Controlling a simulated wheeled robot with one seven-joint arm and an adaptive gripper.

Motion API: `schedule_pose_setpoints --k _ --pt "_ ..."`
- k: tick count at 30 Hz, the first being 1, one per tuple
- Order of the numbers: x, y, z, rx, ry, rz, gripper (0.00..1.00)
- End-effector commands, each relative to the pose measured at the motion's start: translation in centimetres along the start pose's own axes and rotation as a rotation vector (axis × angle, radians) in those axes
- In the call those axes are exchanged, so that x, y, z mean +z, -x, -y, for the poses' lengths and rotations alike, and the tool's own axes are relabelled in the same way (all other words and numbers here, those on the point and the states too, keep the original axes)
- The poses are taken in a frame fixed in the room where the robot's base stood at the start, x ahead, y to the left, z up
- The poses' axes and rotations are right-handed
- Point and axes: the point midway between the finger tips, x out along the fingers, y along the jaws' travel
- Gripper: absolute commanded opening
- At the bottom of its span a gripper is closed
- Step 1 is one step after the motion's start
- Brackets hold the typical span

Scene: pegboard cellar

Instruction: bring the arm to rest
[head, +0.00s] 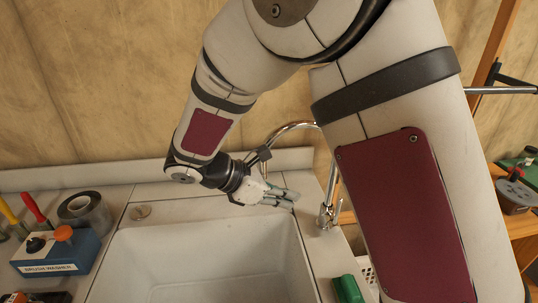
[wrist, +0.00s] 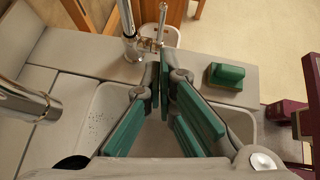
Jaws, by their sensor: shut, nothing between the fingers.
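My arm reaches down from the top of the head view over the white sink (head: 200,262). My gripper (head: 292,197) is shut and empty, near the back right of the sink and left of the base of the chrome tap (head: 327,212). In the wrist view my gripper (wrist: 166,80) shows its green finger pads close together above the sink (wrist: 100,118). Nothing is held between the fingers.
A blue brush washer box (head: 58,252), a tape roll (head: 85,212) and red- and yellow-handled tools stand left of the sink. A green block (head: 348,290) lies on the right rim; it also shows in the wrist view (wrist: 226,77). A chrome spout (wrist: 25,100) is close at left.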

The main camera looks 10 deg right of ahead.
Motion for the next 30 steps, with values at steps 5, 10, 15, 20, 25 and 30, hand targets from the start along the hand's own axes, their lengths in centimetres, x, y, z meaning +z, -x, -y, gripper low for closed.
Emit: schedule_pose_setpoints --k 5,10,15,20,25,30 --pt "1.8 0.1 1.2 -0.021 -0.087 -0.043 0.00" --pt "5.8 0.3 4.8 -0.083 -0.340 -0.173 0.00" --pt "8.9 0.7 9.1 -0.156 -0.634 -0.321 0.00" --pt "10.8 1.3 12.8 -0.218 -0.913 -0.463 0.00" --pt "12.0 2.3 16.4 -0.280 -1.210 -0.621 0.00" --pt "12.7 3.4 19.3 -0.336 -1.500 -0.786 0.00"
